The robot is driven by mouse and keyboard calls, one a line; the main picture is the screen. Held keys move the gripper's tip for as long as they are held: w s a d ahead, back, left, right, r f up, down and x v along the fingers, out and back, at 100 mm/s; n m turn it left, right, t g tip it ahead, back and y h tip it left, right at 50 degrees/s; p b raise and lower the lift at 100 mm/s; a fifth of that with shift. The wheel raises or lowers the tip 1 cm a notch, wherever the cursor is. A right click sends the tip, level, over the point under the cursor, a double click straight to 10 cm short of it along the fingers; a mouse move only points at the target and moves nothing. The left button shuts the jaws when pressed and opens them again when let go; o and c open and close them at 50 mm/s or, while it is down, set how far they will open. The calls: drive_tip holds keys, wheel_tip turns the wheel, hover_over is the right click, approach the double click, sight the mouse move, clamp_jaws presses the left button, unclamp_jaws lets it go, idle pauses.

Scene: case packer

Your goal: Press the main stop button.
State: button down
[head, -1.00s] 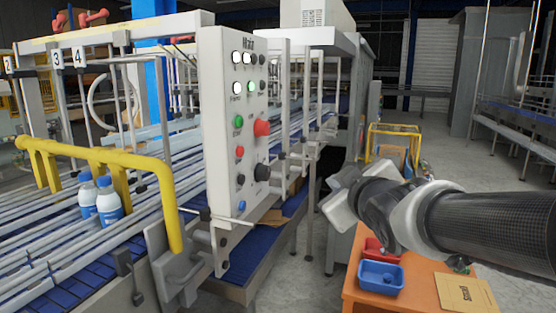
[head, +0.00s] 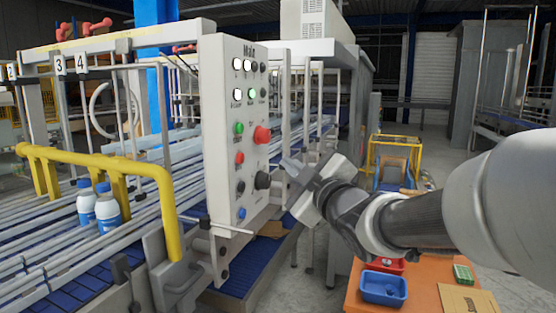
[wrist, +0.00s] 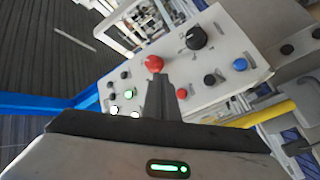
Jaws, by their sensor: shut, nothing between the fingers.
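A white control panel headed "Main" (head: 222,190) stands upright at the conveyor's end. It carries a large red mushroom button (head: 262,134) and a smaller red button (head: 239,157) below a green one (head: 238,128). I cannot read the small labels. My gripper (head: 288,166) is shut and empty, to the right of the panel near the black knob (head: 262,180), apart from it. In the wrist view, the shut fingers (wrist: 160,78) point at the panel between the red mushroom button (wrist: 153,63) and the small red button (wrist: 181,93), covering part of the panel.
A blue button (head: 242,213) sits low on the panel. A yellow guard rail (head: 110,158) and bottles (head: 107,212) are at left. An orange table (head: 420,296) with a blue bin (head: 384,288) stands below my arm. Grey floor is open at right.

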sight(240, 158)
drive_tip(key=w+a+b, duration=0.2)
drive_tip(key=a, duration=0.5)
drive_tip(key=shift+w, duration=0.25)
drive_tip(key=shift+a+f+b, duration=0.15)
drive_tip(key=shift+a+b, duration=0.05)
drive_tip(key=shift+b, duration=0.25)
idle(1.4)
drive_tip(key=shift+w+a+b, duration=0.15)
drive_tip(key=shift+a+b, duration=0.1)
drive_tip(key=shift+b, duration=0.05)
drive_tip(key=shift+w+a+b, duration=0.15)
drive_tip(key=shift+a+b, duration=0.35)
drive_tip(key=shift+b, duration=0.05)
idle(0.7)
idle(0.3)
drive_tip(key=shift+s+d, duration=0.35)
drive_tip(key=shift+d, duration=0.5)
